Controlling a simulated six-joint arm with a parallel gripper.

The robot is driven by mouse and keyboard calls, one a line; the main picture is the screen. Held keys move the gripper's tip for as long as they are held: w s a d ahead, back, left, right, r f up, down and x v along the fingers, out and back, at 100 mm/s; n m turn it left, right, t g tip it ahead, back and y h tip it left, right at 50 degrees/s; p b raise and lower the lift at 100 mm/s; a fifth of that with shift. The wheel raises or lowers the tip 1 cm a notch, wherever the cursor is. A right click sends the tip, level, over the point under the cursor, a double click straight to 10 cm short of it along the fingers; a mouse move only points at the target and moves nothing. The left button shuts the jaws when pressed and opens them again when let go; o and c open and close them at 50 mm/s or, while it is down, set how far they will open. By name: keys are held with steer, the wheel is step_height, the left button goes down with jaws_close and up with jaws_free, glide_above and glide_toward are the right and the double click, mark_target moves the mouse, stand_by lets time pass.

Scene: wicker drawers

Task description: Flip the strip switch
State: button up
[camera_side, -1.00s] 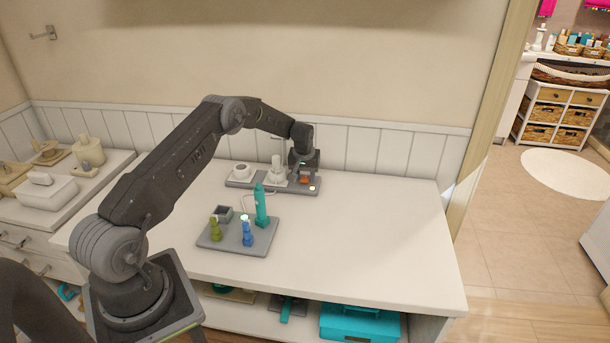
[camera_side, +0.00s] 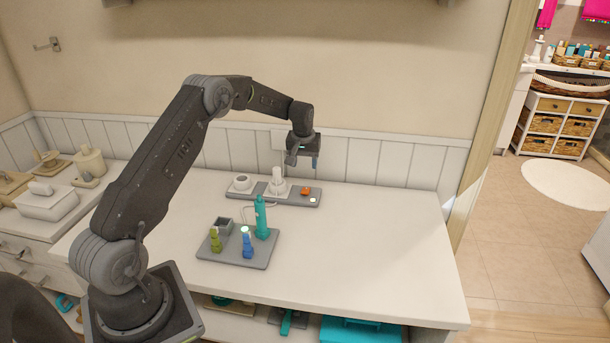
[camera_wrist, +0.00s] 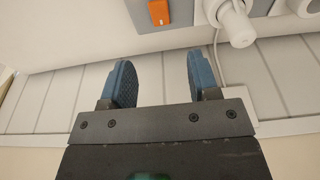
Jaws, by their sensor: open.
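The power strip (camera_side: 237,194) is a long grey bar lying at the back of the white table, near the wall. Its orange switch (camera_side: 305,191) sits towards the right end and also shows at the top of the wrist view (camera_wrist: 158,12). A small lit square (camera_side: 313,200) is beside the switch. A white plug (camera_side: 278,181) and a round white piece (camera_side: 242,182) are on the strip. My gripper (camera_side: 302,164) is raised above the switch end, apart from it. In the wrist view, its two blue fingers (camera_wrist: 160,82) are spread with nothing between them.
A grey tray (camera_side: 225,254) with a teal bottle (camera_side: 261,218), a green piece (camera_side: 215,240), a blue piece (camera_side: 247,243) and a grey box stands in front. A cord runs from the strip. The table's right side is clear. The wall stands close behind.

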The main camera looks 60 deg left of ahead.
steer(key=shift+s+d+r, duration=0.1)
steer(key=shift+r, duration=0.6)
steer(key=shift+s+d+r, duration=0.1)
steer(key=shift+r, duration=0.6)
steer(key=s+d+r+m+t, duration=0.1)
steer(key=s+d+r+m, duration=0.1)
steer(key=s+d+r, duration=0.55)
steer(key=s+d+r+m+t, duration=0.15)
steer(key=s+d+r, duration=0.25)
steer(key=d+r, duration=0.6)
steer(key=s+d+m, duration=0.1)
steer(key=s+d, duration=0.3)
steer(key=s, duration=0.3)
steer(key=s+d+m+t+h, duration=0.1)
steer(key=s+d+m, duration=0.1)
steer(key=s+d, duration=0.2)
steer(key=s+d+m, duration=0.2)
steer(key=s+d, duration=0.2)
steer(key=s, duration=0.7)
steer(key=shift+h, duration=0.3)
steer(key=shift+d+m+t, duration=0.1)
steer(key=shift+m+t, duration=0.15)
